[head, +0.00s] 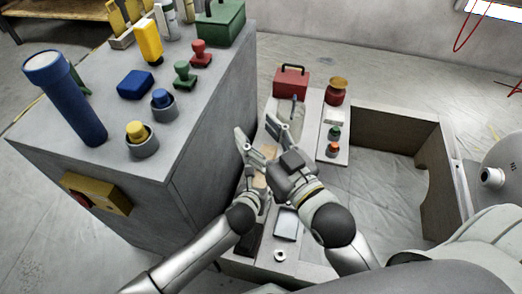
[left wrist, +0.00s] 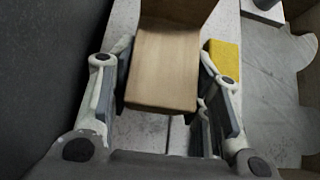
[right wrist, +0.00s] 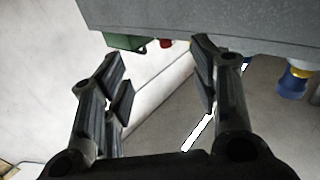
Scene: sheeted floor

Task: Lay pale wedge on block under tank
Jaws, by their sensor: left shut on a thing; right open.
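The pale wooden wedge (left wrist: 162,68) is between my left gripper's fingers (left wrist: 165,85) in the left wrist view. In the head view my left gripper (head: 258,183) is low beside the grey cabinet, over the narrow bench, and mostly covers the wedge. My right gripper (head: 257,130) is open just above it, and the two overlap in this view. In the right wrist view the open fingers (right wrist: 158,78) hold nothing. A grey rounded tank (head: 503,160) with a small valve is at the right edge of the head view. I cannot make out a block under it.
The grey cabinet (head: 205,130) stands close on the left, with a blue cylinder (head: 68,100) and several coloured parts on top. An open-topped frame (head: 395,124) encloses bare floor sheeting.

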